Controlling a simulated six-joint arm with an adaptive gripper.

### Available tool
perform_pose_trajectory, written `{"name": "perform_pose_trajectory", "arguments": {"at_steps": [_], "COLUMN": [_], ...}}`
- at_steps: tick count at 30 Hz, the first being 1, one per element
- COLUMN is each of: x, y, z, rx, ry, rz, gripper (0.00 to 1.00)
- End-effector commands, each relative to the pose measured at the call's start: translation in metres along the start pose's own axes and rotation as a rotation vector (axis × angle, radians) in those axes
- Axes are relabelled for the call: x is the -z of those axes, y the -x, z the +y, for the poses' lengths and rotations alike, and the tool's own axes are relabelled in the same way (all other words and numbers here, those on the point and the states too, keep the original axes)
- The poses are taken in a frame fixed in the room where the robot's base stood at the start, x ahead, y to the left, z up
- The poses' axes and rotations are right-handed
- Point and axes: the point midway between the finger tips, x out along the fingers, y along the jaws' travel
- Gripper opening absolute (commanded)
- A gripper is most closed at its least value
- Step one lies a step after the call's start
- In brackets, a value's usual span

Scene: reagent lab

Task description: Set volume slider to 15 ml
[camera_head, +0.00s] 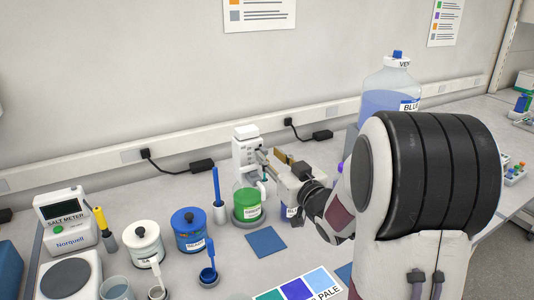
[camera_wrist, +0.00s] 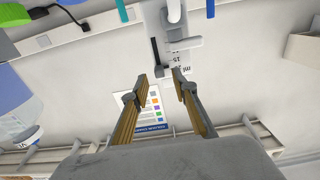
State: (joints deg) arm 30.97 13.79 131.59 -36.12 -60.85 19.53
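The white dispenser (camera_head: 246,146) stands on top of a green-filled bottle (camera_head: 247,203) at the back middle of the bench. In the wrist view its front plate shows inverted, with a volume scale (camera_wrist: 179,60) that carries "ml" and "15". A dark vertical slot (camera_wrist: 156,56) runs beside the scale. A pale grey lever-like part (camera_wrist: 184,43) crosses near the scale; I cannot tell whether it is the slider. My gripper (camera_wrist: 159,74) is open and empty, its two fingertips apart just in front of the plate. In the head view my gripper (camera_head: 269,158) is close beside the dispenser, partly hidden by my arm.
A blue mat (camera_head: 265,242) lies in front of the bottle. A large blue-liquid bottle (camera_head: 388,85) stands behind my arm. A wall poster (camera_wrist: 151,106) shows behind my fingers.

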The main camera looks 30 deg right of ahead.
Motion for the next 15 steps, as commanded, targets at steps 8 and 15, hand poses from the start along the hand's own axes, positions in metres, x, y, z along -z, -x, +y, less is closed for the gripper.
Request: {"name": "perform_pose_trajectory", "arguments": {"at_steps": [8,15], "x": [0.0,0.0], "y": [-0.023,-0.027], "z": [0.0,0.0], "rx": [0.0,-0.001], "ry": [0.0,0.0], "rz": [0.0,-0.001], "gripper": [0.28,0.28]}}
